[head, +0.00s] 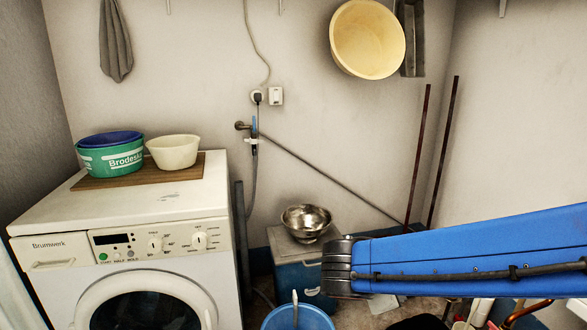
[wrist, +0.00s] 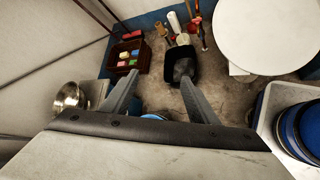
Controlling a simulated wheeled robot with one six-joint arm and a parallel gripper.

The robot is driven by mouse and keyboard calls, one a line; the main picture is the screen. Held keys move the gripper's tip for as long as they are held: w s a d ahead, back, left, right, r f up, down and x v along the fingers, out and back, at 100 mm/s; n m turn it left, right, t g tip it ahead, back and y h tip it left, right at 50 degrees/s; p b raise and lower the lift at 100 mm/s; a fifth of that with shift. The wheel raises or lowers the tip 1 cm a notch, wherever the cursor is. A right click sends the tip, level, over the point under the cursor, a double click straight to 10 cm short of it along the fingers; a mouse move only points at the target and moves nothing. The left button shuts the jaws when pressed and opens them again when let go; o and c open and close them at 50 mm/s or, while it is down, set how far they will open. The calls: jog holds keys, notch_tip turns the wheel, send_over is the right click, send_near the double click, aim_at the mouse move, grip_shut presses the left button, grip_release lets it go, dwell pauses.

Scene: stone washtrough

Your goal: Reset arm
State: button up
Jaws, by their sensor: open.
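My gripper (wrist: 157,79) shows in the wrist view with its two grey fingers spread apart. Nothing is between the fingers, and they point out over the floor. In the head view my blue arm reaches in from the right edge, in front of the back right corner. The gripper itself cannot be made out in the head view.
A washing machine (head: 150,255) bears a green tub (head: 110,160) and a cream bowl (head: 174,152). A metal bowl (head: 306,222) stands on a blue box (head: 297,277). A dark crate (wrist: 118,68), a black bucket (wrist: 182,66) and a white round top (wrist: 268,35) surround bare floor.

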jog(key=s+d+m+g+y, duration=0.1)
jog(key=s+d+m+y, duration=0.2)
jog(key=s+m, duration=0.5)
jog(key=s+d+m+g+y, duration=0.1)
jog(key=s+d+m+y, duration=0.2)
jog(key=s+m, duration=0.4)
jog(key=shift+s+d+m+y, duration=0.15)
jog(key=shift+s+m+y, duration=0.4)
jog(key=shift+m, duration=1.15)
jog(key=shift+w, duration=0.2)
